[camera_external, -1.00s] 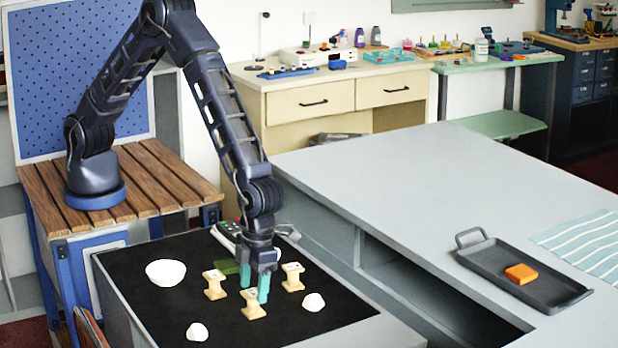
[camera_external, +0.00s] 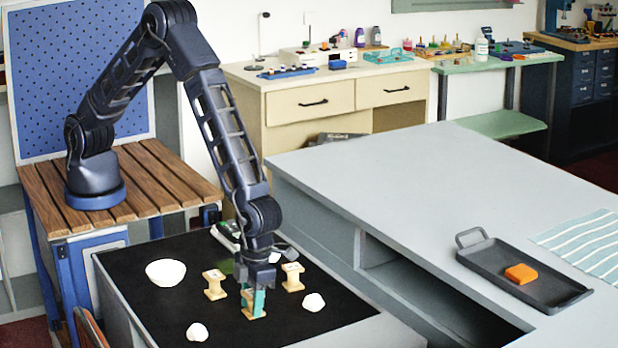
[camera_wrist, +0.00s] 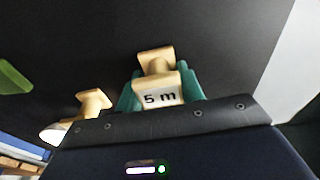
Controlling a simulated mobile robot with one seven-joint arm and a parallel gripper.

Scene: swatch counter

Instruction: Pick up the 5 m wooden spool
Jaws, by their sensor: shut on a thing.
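The 5 m wooden spool (camera_wrist: 160,78) stands between the teal fingers of my gripper (camera_wrist: 158,92) in the wrist view, its "5 m" label readable. In the external view the same spool (camera_external: 247,312) is on the black mat, partly hidden by my gripper (camera_external: 254,301), which is shut on it. A second wooden spool (camera_external: 214,284) stands to its left and a third (camera_external: 292,276) to its right and farther back. Their labels are too small to read.
A white bowl (camera_external: 166,272) and two small white lumps (camera_external: 197,332) (camera_external: 313,302) lie on the black mat (camera_external: 150,312). A green piece (camera_wrist: 14,78) is nearby. A dark tray (camera_external: 490,262) with an orange block (camera_external: 520,274) sits on the grey counter (camera_external: 400,185).

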